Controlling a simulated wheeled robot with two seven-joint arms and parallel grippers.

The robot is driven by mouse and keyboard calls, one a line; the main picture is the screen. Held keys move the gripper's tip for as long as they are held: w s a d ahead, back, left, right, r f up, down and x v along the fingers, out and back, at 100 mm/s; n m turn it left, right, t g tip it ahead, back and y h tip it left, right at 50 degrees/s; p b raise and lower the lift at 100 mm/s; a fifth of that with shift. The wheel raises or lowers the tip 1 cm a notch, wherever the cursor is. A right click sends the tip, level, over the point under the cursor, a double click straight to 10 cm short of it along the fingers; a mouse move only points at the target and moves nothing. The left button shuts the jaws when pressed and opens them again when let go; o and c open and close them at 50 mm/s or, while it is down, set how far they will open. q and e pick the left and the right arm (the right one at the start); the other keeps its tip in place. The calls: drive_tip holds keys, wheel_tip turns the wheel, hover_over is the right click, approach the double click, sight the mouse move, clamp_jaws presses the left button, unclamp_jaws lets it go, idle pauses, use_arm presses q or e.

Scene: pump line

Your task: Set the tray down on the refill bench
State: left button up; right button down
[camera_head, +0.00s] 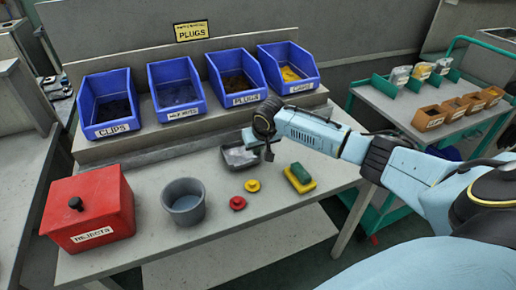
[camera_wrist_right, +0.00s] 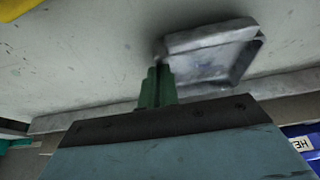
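The small grey metal tray (camera_head: 240,155) is over the refill bench (camera_head: 305,227), in front of the blue bins. I cannot tell whether its underside touches the bench top. My right gripper (camera_head: 268,153) comes in from the right and points down at the tray's right side. In the right wrist view its green fingers (camera_wrist_right: 157,86) are close together at a corner of the tray (camera_wrist_right: 212,48), and look shut on its wall. The inside of the tray shows no clear contents. My left gripper is not in view.
A grey round bin (camera_head: 184,203), a red rejects box (camera_head: 90,207), red and yellow knobs (camera_head: 238,203) and a green-yellow sponge (camera_head: 300,178) stand on the bench. Blue bins (camera_head: 235,78) line the back. A cart (camera_head: 385,100) with small brown boxes stands at right.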

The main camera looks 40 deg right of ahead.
drive_tip(key=c, duration=1.6)
unclamp_jaws()
drive_tip(key=shift+f, duration=0.1)
drive_tip(key=shift+c, duration=0.2)
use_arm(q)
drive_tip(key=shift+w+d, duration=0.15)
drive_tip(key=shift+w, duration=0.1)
